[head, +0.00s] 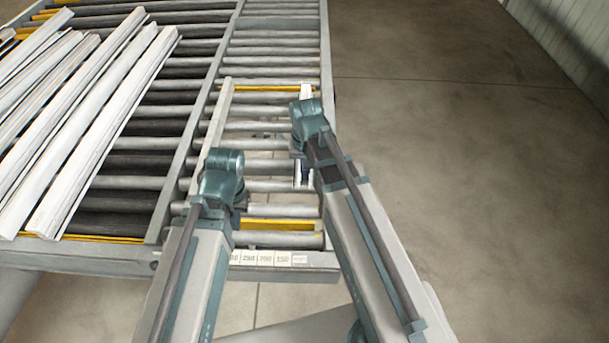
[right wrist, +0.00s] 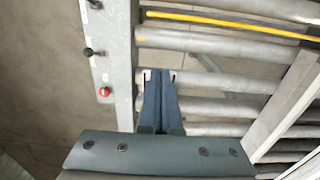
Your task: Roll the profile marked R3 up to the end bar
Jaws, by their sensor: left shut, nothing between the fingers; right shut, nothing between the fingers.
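A white profile (head: 303,176) lies lengthwise on the narrow roller lane, partly hidden behind my right arm. No R3 mark is readable, so I cannot tell for sure that it is R3. A long pale bar (head: 214,125) runs along the lane's left side. I cannot tell which part is the end bar. My right gripper (right wrist: 160,74) is shut and empty above the rollers, near the side frame. My left gripper (head: 240,198) is shut and empty over the lane's left side. Its fingertips are mostly hidden behind its wrist in the head view.
Several long white profiles (head: 85,130) lie side by side on the wider roller bed at left. Yellow crossbars (head: 278,225) sit among the lane's rollers. A numbered strip (head: 270,258) edges the near end. The side frame (right wrist: 118,60) carries knobs. Floor (head: 470,150) at right is clear.

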